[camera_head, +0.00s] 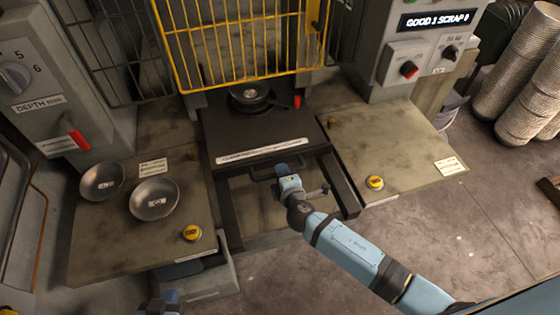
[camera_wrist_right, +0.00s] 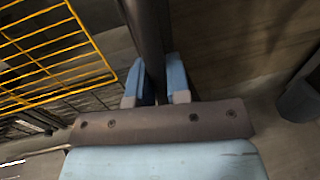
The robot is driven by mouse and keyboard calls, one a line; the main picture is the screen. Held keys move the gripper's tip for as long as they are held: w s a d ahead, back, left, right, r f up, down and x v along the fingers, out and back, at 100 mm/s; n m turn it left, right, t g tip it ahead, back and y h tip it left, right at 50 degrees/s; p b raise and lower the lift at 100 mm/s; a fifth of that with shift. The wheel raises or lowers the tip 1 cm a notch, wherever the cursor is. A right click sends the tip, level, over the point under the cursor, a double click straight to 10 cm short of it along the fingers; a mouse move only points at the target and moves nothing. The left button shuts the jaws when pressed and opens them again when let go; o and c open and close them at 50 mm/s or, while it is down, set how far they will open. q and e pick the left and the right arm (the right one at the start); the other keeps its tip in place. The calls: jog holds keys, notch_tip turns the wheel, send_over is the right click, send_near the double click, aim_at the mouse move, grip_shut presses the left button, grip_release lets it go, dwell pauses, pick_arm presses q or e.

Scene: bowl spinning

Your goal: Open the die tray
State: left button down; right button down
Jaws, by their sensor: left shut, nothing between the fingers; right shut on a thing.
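The die tray (camera_head: 225,129) is a dark flat slide with a white label strip along its front edge. It sits between two dark rails, with a round die (camera_head: 249,97) near its back. A dark bar handle (camera_head: 262,174) runs below its front edge. My right gripper (camera_head: 285,170) is shut on this handle. In the right wrist view, the fingers (camera_wrist_right: 155,85) lie on both sides of the dark bar (camera_wrist_right: 148,35). My left gripper (camera_head: 163,300) is low at the bottom left, shut and empty, away from the tray and partly cut off by the picture edge.
A yellow mesh guard (camera_head: 235,50) stands behind the tray. Two metal bowls (camera_head: 154,199) (camera_head: 102,181) and a yellow button (camera_head: 191,232) are on the left table. Another yellow button (camera_head: 375,182) is on the right table. Between the rails, the space before the tray is open.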

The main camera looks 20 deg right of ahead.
jog(key=f+b+v, duration=0.2)
jog(key=v, duration=1)
jog(key=shift+s+f, duration=0.3)
jog(key=shift+s, duration=0.2)
jog(key=c, duration=1.1)
grip_release()
